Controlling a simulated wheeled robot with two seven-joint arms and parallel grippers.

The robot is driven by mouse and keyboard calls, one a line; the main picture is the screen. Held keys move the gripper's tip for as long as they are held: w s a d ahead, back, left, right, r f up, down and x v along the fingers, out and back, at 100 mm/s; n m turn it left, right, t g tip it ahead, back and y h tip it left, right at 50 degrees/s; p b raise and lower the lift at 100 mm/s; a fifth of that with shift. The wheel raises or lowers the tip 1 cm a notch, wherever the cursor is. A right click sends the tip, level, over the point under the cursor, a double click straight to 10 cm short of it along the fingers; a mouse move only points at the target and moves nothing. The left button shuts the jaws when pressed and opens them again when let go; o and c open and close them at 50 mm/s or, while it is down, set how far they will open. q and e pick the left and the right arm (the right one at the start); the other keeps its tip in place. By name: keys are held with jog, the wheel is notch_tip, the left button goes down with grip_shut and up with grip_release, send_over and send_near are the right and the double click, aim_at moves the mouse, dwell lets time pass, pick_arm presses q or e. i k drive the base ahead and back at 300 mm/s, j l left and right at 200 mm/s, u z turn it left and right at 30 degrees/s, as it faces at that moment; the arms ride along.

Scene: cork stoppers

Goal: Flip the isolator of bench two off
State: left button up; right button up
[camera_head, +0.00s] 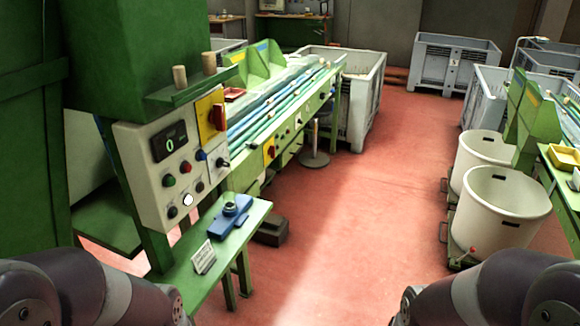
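A red rotary handle on a yellow plate (210,116) is on the upper right of the near green machine's pale control box (142,175). A second, smaller red switch on a yellow plate (270,151) is on the front of the bench behind it. I cannot read any bench number, so I cannot tell which one belongs to bench two, and the handle positions are hard to judge. My arm links show in both bottom corners, but neither gripper is in view.
The control box carries a display reading 0 (170,141), buttons and knobs. A green shelf (225,245) below holds a blue device (230,216) and a small sign (203,257). White bins (506,205) stand at right. The red floor (340,240) between is clear.

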aim_at(271, 150)
jog(key=i+l+u, duration=0.25)
jog(key=i+l, duration=0.3)
jog(key=i+l+u, duration=0.25)
jog(key=i+l, duration=1.55)
jog(key=l, duration=0.15)
